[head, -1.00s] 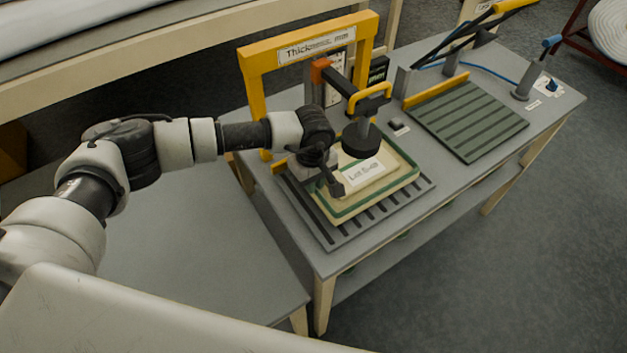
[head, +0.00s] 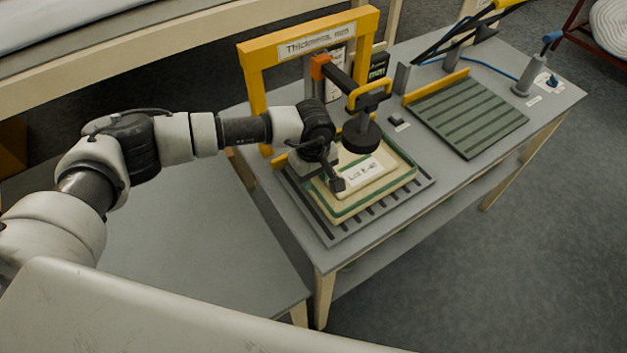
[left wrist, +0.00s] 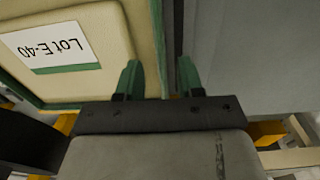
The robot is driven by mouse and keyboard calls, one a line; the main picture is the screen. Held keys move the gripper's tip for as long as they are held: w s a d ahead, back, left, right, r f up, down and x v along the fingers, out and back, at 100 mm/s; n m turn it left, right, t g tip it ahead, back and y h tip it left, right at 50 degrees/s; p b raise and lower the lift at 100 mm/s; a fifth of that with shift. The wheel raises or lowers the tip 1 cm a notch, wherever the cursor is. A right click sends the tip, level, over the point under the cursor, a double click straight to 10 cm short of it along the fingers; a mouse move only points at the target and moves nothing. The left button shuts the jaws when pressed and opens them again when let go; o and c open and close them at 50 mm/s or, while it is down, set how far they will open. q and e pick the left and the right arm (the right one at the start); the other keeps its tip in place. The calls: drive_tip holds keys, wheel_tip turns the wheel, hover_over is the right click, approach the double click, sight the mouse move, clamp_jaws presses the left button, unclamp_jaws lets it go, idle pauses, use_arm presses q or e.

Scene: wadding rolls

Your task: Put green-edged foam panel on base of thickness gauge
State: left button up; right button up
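The green-edged foam panel (head: 396,176), cream with a white lot label on top, lies flat over the slotted base (head: 322,228) of the thickness gauge (head: 253,80). The gauge's round dark foot (head: 360,137) is above the panel's far part; I cannot tell if it touches. My left gripper (head: 333,183) is at the panel's left side. In the left wrist view the panel (left wrist: 120,40) fills the left part, and its green edge runs between the spread fingers of the gripper (left wrist: 158,80), with gaps visible. My right gripper is not in view.
A dark ribbed plate (head: 468,118) with a yellow bar lies further right on the grey table (head: 405,215). A small dark block (head: 396,121) sits between it and the gauge. The yellow gauge arch stands close behind my left gripper. Free floor lies to the right.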

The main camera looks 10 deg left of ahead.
use_arm(q)
wheel_tip(320, 180, up, 10)
drive_tip(key=b, duration=0.3)
drive_tip(key=shift+c, duration=0.3)
idle(0.9)
